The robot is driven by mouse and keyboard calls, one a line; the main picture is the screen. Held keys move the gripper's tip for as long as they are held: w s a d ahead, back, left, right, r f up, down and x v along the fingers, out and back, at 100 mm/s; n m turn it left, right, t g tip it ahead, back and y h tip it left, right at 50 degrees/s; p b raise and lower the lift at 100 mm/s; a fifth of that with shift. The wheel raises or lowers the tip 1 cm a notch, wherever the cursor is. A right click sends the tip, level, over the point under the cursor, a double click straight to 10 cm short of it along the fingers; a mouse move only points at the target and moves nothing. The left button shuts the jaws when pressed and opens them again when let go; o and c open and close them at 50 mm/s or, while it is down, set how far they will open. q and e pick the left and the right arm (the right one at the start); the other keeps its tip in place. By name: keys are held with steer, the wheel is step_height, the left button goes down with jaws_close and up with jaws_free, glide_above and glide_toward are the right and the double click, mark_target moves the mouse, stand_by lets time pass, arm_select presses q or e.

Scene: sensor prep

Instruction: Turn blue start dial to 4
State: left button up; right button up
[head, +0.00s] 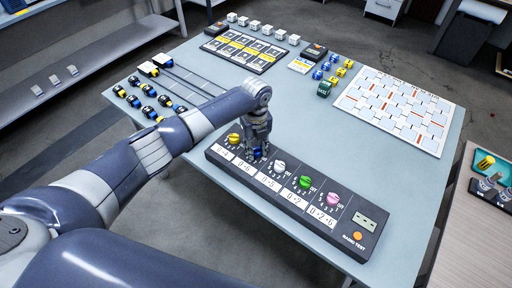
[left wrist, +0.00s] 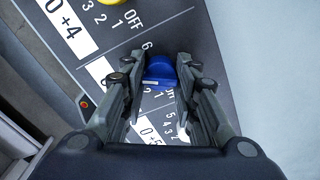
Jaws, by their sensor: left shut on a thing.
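The blue start dial (head: 257,153) is on the dark control panel (head: 228,170), between the yellow dial (head: 233,139) and the white dial (head: 279,167). My left gripper (head: 257,150) reaches down over the blue dial and is shut on it. In the left wrist view the blue dial (left wrist: 161,72) sits between the two fingers of my left gripper (left wrist: 160,85). Numbers 6, 2 and 1 and part of OFF show around it. The fingers hide the rest of its scale, and I cannot tell which number it points to. My right gripper is not in view.
Green (head: 304,182) and pink (head: 333,199) dials and an orange button (head: 357,236) follow along the panel. Several small blue and yellow parts stand at the table's left. A white grid board (head: 398,108) lies at right. The table middle is clear.

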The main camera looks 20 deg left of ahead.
mark_target(256, 149)
arm_select(q)
steer(key=shift+r, duration=0.1)
steer(key=o, duration=1.1)
step_height(256, 149, up, 12)
stand_by(0.4)
